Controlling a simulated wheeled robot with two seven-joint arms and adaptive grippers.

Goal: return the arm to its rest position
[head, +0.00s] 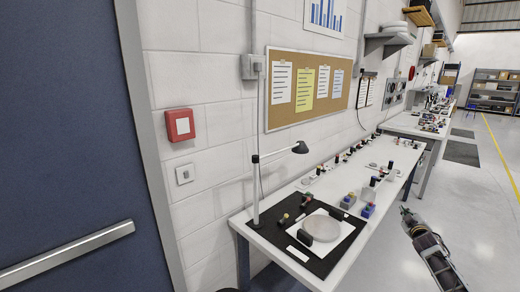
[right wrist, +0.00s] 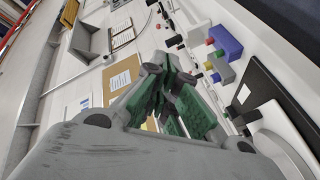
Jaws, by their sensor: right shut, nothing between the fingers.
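My right gripper (head: 405,212) comes in from the lower right in the head view, in front of the table's right edge and apart from it. Its green-padded fingers (right wrist: 165,100) show close in the right wrist view, shut with nothing between them. On the white table (head: 347,257) lies a black mat (head: 278,240). On the mat are a round mirror-like disc (head: 318,230) and a dark block beside it. My left gripper is not in view.
A desk lamp (head: 300,148) stands at the table's back left. Small coloured parts, including a blue block (head: 367,210), sit right of the mat. A corkboard (head: 308,88) hangs on the wall. A dark blue door (head: 70,150) is at left.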

